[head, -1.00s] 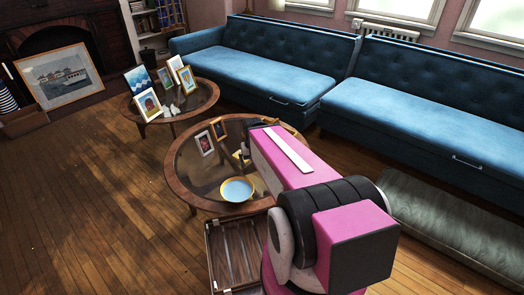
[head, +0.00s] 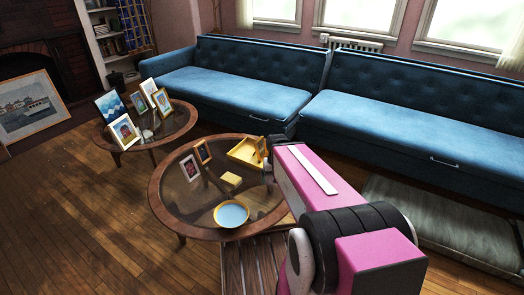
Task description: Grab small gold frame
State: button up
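Two small picture frames stand on the nearer round glass-topped table (head: 160,212). One is a gold-brown frame (head: 203,152); the other is a pale frame (head: 190,168) just in front of it. A third small gold-toned frame (head: 261,148) stands at the right side of a yellow tray (head: 243,153), close to my arm. I cannot tell which one is meant. My gripper (head: 268,172) is at the far end of my pink arm, by the table's right side. Only a sliver of it shows, and its fingers are hidden by the arm.
A yellow block (head: 231,180) and a blue bowl with a gold rim (head: 231,214) sit on the nearer table. The farther round table (head: 120,147) holds several frames. A slatted wooden piece (head: 243,265) stands in front, and blue sofas (head: 240,85) line the back.

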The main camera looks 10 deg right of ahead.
aim_at(260, 144)
jog(key=k+l+z, duration=0.1)
jog(key=z, duration=0.25)
jog(key=l+z, duration=0.35)
jog(key=i+l+u, duration=0.35)
jog(key=i+l, duration=0.1)
jog(key=l, duration=0.05)
